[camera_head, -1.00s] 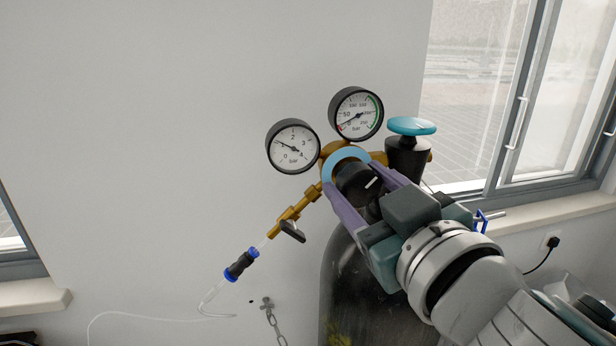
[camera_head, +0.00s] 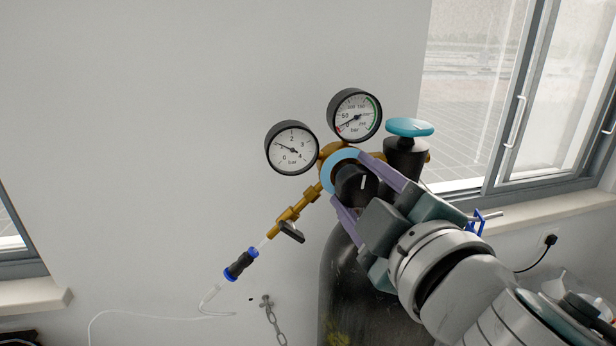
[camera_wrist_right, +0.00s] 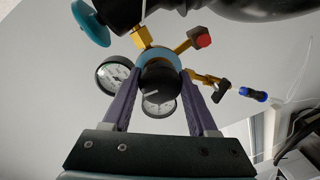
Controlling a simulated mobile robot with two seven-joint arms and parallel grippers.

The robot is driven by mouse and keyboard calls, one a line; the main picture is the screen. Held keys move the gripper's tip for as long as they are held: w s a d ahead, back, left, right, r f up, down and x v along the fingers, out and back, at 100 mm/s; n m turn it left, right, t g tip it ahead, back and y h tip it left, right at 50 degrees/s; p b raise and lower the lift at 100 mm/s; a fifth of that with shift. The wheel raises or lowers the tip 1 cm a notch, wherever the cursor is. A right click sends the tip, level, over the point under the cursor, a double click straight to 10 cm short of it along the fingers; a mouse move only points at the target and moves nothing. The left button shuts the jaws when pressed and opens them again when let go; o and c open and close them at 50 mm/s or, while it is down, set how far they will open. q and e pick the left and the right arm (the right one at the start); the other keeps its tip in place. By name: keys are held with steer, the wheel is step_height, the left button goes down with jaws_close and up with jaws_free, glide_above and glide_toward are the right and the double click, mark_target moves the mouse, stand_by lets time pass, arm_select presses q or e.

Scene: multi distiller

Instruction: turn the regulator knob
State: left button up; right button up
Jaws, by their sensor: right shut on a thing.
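The regulator knob (camera_head: 356,184) is black with a white mark and sits in front of a light blue ring (camera_head: 338,170) on the brass regulator. My right gripper (camera_head: 352,182) is shut on the knob, with one purple finger on each side of it. The right wrist view also shows the knob (camera_wrist_right: 157,82) between the two fingers (camera_wrist_right: 158,100). In the head view the white mark stands nearly upright. The left gauge (camera_head: 292,147) and right gauge (camera_head: 354,116) are above the knob. My left gripper is not in view.
A black gas cylinder (camera_head: 350,285) stands below the regulator, with a blue valve handwheel (camera_head: 410,127) at upper right. A brass outlet with a small black lever (camera_head: 291,231) runs down left to a clear hose (camera_head: 150,317). A windowsill (camera_head: 540,215) is at right.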

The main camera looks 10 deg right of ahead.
steer(key=shift+a, duration=0.1)
stand_by(0.4)
steer(key=o, duration=1.4)
steer(key=shift+c, duration=0.2)
steer(key=s+b, duration=0.2)
steer(key=s, duration=0.8)
steer(key=shift+d+r, duration=0.35)
